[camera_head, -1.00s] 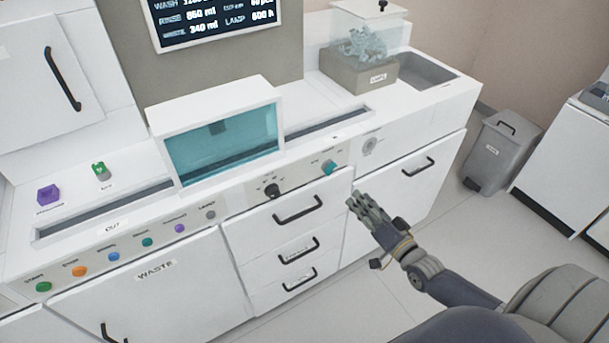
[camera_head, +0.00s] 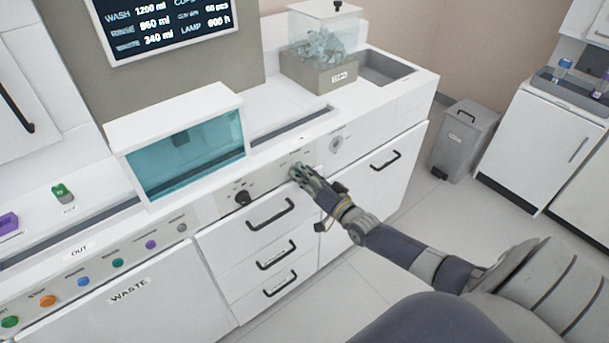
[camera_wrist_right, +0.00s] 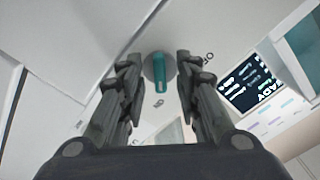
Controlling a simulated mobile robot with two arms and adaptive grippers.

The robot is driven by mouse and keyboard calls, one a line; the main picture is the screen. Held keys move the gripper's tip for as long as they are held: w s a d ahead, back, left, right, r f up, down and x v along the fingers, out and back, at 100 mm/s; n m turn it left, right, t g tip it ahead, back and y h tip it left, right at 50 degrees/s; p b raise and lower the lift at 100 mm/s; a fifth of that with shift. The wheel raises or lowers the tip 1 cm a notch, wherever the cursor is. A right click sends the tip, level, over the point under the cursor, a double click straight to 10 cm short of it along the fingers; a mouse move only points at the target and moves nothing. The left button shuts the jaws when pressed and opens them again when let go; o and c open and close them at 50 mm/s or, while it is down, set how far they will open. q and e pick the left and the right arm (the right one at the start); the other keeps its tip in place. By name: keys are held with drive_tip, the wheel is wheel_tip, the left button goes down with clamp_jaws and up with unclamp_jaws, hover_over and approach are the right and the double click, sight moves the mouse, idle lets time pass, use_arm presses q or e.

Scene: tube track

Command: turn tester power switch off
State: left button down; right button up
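The tester power switch is a teal lever on a round grey base, seen in the wrist view (camera_wrist_right: 160,73) on the white panel, with small markings beside it. My right gripper (camera_wrist_right: 157,66) is open, one finger on each side of the lever, with visible gaps between. In the head view my right gripper (camera_head: 299,172) is at the right part of the counter's front panel and hides most of the switch. I cannot tell how deep the fingers reach around it. My left gripper is not in view.
A black knob (camera_head: 243,198) sits left on the same panel. Drawers with black handles (camera_head: 271,213) lie below. A teal-windowed tank (camera_head: 187,158) and a clear-lidded box (camera_head: 318,73) stand on the counter. A grey bin (camera_head: 464,140) stands on the floor at right.

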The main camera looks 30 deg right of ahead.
clamp_jaws()
drive_tip(key=shift+n, duration=0.4)
drive_tip(key=n, duration=1.7)
drive_tip(key=shift+p, duration=0.35)
drive_tip(key=shift+n, duration=0.3)
unclamp_jaws()
